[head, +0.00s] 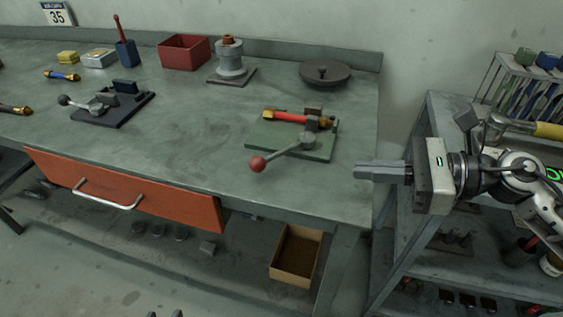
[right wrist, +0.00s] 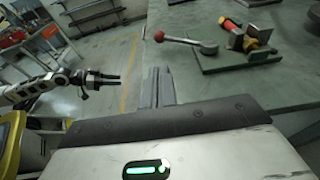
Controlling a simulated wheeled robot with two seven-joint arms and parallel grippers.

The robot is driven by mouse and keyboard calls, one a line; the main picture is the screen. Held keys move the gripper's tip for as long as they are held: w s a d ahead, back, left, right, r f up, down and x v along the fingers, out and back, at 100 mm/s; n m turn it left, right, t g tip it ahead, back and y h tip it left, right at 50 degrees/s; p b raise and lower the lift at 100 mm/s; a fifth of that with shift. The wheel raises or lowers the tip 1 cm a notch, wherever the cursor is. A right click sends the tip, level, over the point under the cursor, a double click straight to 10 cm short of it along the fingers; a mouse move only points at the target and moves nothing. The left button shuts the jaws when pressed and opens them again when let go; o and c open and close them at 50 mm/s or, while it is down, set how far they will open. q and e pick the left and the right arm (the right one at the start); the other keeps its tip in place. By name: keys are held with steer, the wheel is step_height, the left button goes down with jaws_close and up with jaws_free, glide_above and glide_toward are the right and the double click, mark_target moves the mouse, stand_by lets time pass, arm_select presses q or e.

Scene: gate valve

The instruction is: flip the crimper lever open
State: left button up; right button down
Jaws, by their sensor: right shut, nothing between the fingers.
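The crimper stands on a green base plate (head: 262,141) near the right end of the workbench. Its lever (head: 285,153) is a grey arm with a red ball (head: 257,164), reaching toward the bench's front edge. A red hose with brass ends (head: 290,117) lies across the crimper. The lever (right wrist: 183,40) also shows in the right wrist view. My right gripper (head: 358,172) is shut and empty, off the bench's right edge and apart from the lever; its fingers show in the right wrist view (right wrist: 158,88). My left gripper (right wrist: 117,79) is open and empty, far from the crimper.
A similar tool with a grey ball lever sits on a dark plate (head: 125,112) at left. A round dark lid (head: 325,73), a grey valve body (head: 230,60) and a red bin (head: 184,51) stand behind. A shelf rack (head: 440,110) is at right. The bench middle is clear.

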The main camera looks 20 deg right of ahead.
steer(key=shift+a, duration=0.1)
steer(key=p, duration=0.4)
glide_toward(266, 162)
steer(key=x, duration=0.5)
steer(key=shift+a, duration=0.2)
arm_select(q)
steer(key=shift+s+a+r, duration=0.15)
steer(key=shift+a+r, duration=0.2)
steer(key=shift+r, duration=0.25)
arm_select(e)
steer(key=shift+w+a+f, duration=0.35)
steer(key=shift+w+a, duration=0.05)
steer(key=shift+a, duration=0.2)
